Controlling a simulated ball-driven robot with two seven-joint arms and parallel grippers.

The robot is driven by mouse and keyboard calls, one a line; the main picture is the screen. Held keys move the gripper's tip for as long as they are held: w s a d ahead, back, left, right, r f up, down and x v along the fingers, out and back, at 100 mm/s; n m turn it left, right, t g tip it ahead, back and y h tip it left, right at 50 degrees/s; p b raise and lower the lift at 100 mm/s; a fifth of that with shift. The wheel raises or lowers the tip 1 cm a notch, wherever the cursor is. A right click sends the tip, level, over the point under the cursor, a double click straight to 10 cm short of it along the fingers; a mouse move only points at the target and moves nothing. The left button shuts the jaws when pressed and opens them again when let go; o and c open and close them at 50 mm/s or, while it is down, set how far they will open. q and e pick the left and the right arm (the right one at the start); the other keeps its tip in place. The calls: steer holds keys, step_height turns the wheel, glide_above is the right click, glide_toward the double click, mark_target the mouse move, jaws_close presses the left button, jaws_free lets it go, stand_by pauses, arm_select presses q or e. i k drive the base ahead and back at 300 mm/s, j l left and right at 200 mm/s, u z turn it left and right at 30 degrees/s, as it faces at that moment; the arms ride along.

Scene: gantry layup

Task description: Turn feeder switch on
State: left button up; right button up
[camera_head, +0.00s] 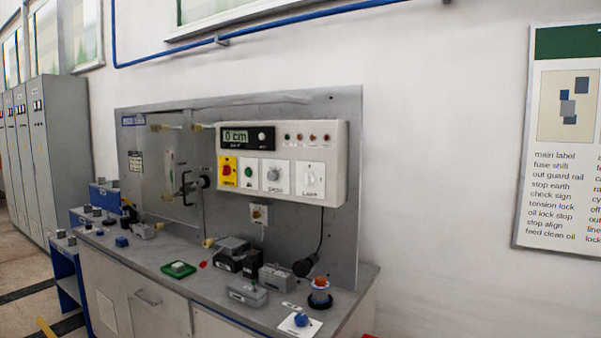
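A white control box (335,162) is mounted on the grey back panel above the bench. It has a display reading about "0 cm" (236,136), a yellow plate with a red switch (227,170), a green button (249,172), a grey rotary knob (273,175) and a white knob (310,178). Below the box is a small switch plate (259,213) with a yellowish knob. The labels are too small to read surely, so I cannot tell which control is the feeder switch or its position. Neither of my grippers is in view.
Grey cabinets (47,150) stand at left. A notice board (558,150) hangs at right.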

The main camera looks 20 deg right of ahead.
mark_target(227, 170)
steer(key=z, duration=0.4)
steer(key=i+z, duration=0.3)
steer(key=z, duration=0.15)
steer(key=i+j+z, duration=0.2)
steer(key=z, duration=0.3)
